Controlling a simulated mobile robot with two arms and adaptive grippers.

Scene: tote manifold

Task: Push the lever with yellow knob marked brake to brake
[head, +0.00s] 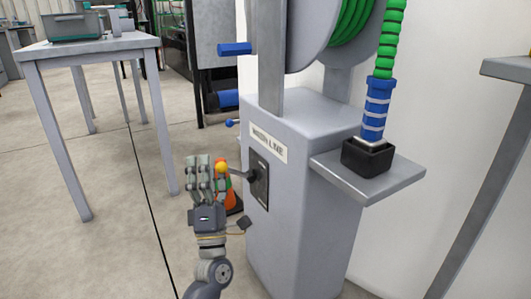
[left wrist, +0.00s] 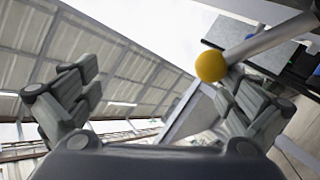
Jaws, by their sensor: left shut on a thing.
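The yellow knob (head: 222,167) sits on the end of a grey lever (head: 240,173). The lever comes out of a black plate (head: 259,180) on the side of a grey cabinet. My left gripper (head: 207,172) is upright just left of the knob, its fingers up at the knob's height. In the left wrist view the knob (left wrist: 211,66) is by the tip of the right-hand finger, with the lever (left wrist: 265,40) running to the upper right. The marking brake is not readable. My right gripper is out of view.
The cabinet (head: 300,215) carries a small label, a hose reel (head: 310,35) and a side shelf (head: 385,183) with a hose end in a black holder. An orange cone (head: 232,198) stands behind my gripper. A table (head: 95,50) is at the left; floor between is clear.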

